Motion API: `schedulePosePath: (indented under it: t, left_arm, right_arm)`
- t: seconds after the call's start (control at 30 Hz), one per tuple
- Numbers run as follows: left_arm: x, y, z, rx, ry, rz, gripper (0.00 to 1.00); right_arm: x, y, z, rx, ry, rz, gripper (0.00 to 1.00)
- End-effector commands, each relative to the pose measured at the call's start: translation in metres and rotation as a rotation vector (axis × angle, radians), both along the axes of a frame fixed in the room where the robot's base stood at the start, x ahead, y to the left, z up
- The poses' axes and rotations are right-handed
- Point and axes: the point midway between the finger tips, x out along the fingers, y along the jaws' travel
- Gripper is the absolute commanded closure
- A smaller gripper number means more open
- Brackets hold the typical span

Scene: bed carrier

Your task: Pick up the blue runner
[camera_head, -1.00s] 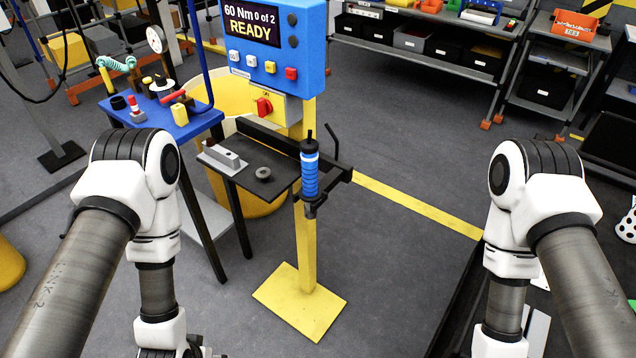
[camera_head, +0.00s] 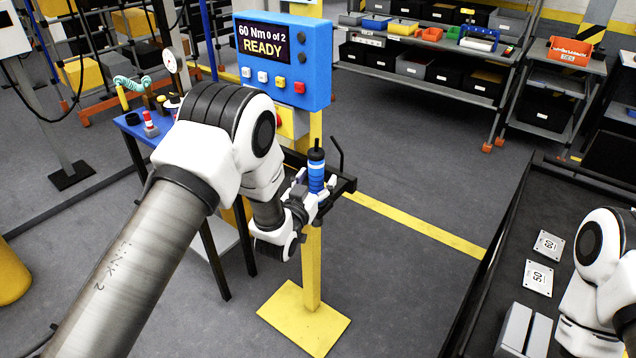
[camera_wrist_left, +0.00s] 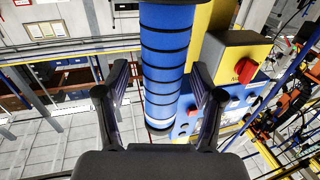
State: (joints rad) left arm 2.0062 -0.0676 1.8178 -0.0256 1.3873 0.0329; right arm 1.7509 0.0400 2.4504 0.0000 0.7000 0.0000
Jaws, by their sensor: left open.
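The blue runner (camera_head: 316,172) is a blue cylinder with black bands and a black top. It stands upright at the yellow post, by the end of the dark shelf arm. My left gripper (camera_head: 314,195) is at its lower part, with the fingers open on either side of it. In the left wrist view the runner (camera_wrist_left: 166,60) rises between the two spread fingers of my left gripper (camera_wrist_left: 160,85). A gap shows at the left finger; contact at the right finger cannot be told. The runner's lower end is hidden by my gripper. My right gripper is out of view.
A blue control box (camera_head: 283,60) reading "60 Nm 0 of 2 READY" sits above the runner on the yellow post (camera_head: 311,265). A bent black rod (camera_head: 338,152) stands close to the runner's right. A dark surface with two "50" plates (camera_head: 538,277) lies at right.

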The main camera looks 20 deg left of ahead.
Motion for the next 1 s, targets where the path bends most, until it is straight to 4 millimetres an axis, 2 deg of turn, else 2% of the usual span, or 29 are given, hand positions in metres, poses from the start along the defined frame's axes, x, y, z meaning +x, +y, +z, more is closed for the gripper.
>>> schedulePosePath:
  t: [0.23,0.27,0.3,0.43,0.83,1.0]
  left_arm:
    - [0.006,0.0,-0.002,0.0,0.003,0.001,0.32]
    - [0.006,0.0,-0.002,0.0,0.003,0.001,0.4]
    - [0.006,0.0,-0.002,0.0,0.003,0.001,0.54]
    - [0.006,0.0,-0.002,0.0,0.003,0.001,1.0]
    - [0.006,0.0,0.003,0.0,-0.003,0.0,1.0]
    - [0.006,-0.001,0.018,0.0,-0.004,0.0,1.0]
  right_arm:
    - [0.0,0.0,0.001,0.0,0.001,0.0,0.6]
    - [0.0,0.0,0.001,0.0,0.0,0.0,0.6]
    - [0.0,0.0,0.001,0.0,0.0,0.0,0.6]
    - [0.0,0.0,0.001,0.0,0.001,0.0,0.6]
    - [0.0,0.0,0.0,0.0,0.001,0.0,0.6]
    - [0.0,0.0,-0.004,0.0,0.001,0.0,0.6]
